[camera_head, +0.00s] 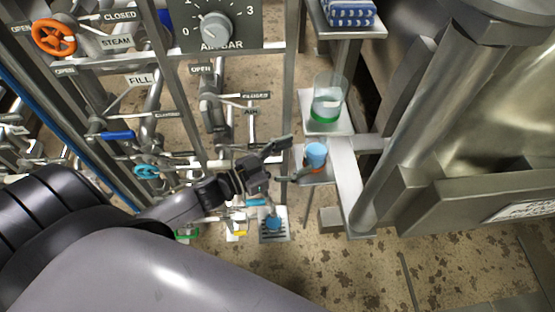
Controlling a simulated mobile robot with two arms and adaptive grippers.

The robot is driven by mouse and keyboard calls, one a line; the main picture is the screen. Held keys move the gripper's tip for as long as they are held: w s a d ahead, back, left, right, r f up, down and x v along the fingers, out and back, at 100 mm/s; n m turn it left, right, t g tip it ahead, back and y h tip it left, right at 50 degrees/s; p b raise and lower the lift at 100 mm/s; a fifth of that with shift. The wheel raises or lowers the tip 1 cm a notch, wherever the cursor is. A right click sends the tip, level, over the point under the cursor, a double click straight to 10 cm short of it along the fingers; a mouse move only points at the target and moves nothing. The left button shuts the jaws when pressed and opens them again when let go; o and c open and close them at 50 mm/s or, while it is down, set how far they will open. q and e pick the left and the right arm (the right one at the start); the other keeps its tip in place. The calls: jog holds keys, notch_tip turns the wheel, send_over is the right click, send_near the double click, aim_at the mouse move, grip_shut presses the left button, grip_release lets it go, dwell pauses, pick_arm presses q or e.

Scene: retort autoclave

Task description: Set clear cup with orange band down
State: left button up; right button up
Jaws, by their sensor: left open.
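The clear cup with orange band (316,155) stands upright on a small metal shelf (326,177), with something blue in it. Its orange band shows only in part, low on the cup. My left gripper (290,160) is open just left of the cup. One finger points up and right, and the other reaches toward the cup's base. I cannot tell whether that finger touches the cup. My right gripper is not in view.
A larger clear cup with a green band (325,104) stands on a higher shelf close behind. A pipe rack with valves, labels and a gauge panel (214,27) fills the left. A large steel vessel (480,130) is at right. A blue and white cloth (350,12) lies at top.

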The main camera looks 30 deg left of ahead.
pick_arm(q)
jog(key=shift+v, duration=2.55)
